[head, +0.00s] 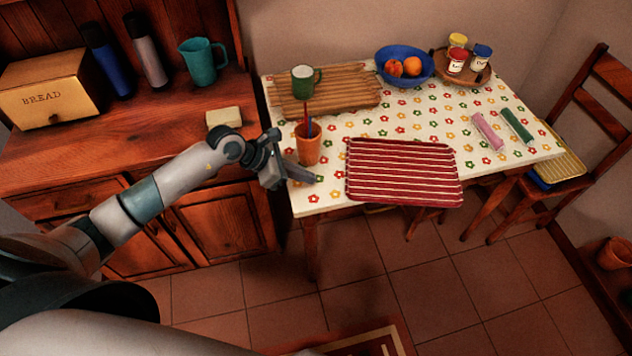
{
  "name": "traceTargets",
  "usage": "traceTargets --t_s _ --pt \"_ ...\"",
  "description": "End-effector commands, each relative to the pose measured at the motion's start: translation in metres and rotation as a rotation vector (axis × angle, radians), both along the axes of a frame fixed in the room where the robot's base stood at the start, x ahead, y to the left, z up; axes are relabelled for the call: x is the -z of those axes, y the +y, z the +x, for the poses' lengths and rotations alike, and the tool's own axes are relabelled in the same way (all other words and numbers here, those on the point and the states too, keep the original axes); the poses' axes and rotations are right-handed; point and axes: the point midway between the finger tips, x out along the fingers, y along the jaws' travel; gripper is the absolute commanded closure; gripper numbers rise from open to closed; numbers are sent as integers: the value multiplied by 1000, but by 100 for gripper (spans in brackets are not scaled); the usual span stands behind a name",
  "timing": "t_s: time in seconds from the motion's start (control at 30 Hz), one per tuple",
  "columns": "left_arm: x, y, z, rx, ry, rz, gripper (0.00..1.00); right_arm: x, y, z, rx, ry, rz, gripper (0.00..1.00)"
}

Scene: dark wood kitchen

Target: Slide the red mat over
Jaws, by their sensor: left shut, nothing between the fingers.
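The red mat (404,172) with white stripes lies flat at the front of the table, with its front edge at or slightly past the table's front edge. My left gripper (308,178) is at the table's front left corner, just left of the mat and apart from it. Its fingers are shut and empty, low over the flowered cloth; I cannot tell whether they touch it. My right gripper is not in view.
A terracotta cup (308,150) with pencils stands just behind my left gripper. A brown slatted mat (345,92) with a green mug (303,82), a blue fruit bowl (405,66) and a jar tray (480,77) are at the back. The flowered tablecloth (420,120) is clear behind the red mat.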

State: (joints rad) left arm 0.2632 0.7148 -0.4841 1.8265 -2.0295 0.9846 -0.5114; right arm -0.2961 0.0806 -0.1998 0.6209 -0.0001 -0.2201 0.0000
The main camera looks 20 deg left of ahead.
Motion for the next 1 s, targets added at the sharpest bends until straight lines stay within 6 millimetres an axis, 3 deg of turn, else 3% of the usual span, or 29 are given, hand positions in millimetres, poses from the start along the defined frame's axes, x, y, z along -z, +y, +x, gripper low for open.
traceTargets --t_s 0.2,0.53,1.0 --pt "-19 18 -12 0 -1 2 100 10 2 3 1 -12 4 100" --pt "-29 24 -17 -1 1 0 100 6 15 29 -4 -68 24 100" --pt "-29 22 -17 -1 1 -5 100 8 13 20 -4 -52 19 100"
